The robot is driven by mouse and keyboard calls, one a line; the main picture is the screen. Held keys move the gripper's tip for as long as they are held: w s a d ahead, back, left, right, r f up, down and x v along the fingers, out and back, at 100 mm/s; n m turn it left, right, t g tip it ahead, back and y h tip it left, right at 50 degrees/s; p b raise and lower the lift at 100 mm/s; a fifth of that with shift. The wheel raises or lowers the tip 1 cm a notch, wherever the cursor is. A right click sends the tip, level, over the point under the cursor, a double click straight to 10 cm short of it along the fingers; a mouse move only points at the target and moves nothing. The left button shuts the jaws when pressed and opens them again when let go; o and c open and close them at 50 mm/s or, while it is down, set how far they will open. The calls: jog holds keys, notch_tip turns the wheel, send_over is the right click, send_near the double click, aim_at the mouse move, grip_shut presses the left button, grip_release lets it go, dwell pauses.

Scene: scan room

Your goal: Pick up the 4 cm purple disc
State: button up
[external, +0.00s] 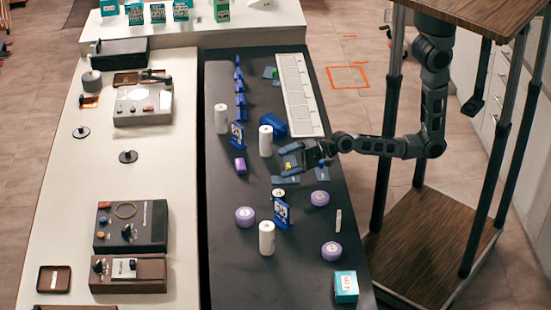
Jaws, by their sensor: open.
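Three round purple discs with pale tops lie on the dark table. One disc (245,216) is on the left, one disc (320,198) is on the right, and one disc (331,250) is nearer the front right. I cannot tell which is the 4 cm one. My gripper (303,158) reaches in from the right above the middle of the table, farther back than all three discs. It is open and touches none of them. Its fingertips are small and hard to make out against the dark table.
White cylinders (267,238) and upright blue pieces (282,213) stand around the discs. A smaller purple piece (240,165) lies farther back. A teal box (345,287) is at the front right. A white slotted tray (299,94) lies along the back right. Flat grey-blue cards (285,179) lie near my gripper.

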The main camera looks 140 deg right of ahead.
aim_at(249, 208)
jog(key=w+d+m+y, duration=0.2)
jog(key=w+d+m, duration=0.45)
jog(key=d, duration=0.25)
jog(key=w+a+f+m+y, duration=0.1)
jog(key=w+f+y+b, duration=0.1)
jog(key=w+y, duration=0.1)
jog(key=w+a+f+m+y, duration=0.1)
jog(key=w, duration=0.1)
jog(key=shift+w+a+f+m+g+y+b, duration=0.25)
jog(key=shift+a+f+m+g+y+b, duration=0.05)
jog(key=shift+a+f+m+b, duration=0.1)
jog(key=w+a+y, duration=0.1)
jog(key=w+a+f+y, duration=0.1)
jog(key=w+a, duration=0.1)
jog(key=w+a+f+m+y, duration=0.1)
jog(key=a+y, duration=0.1)
jog(key=shift+w+f+b, duration=0.1)
jog(key=shift+w+b, duration=0.3)
jog(key=shift+a+x, duration=0.15)
jog(key=shift+x, duration=1.35)
jog(key=shift+a+x, duration=0.1)
jog(key=shift+x, duration=1.45)
jog(key=shift+c, duration=0.5)
jog(key=c, duration=1)
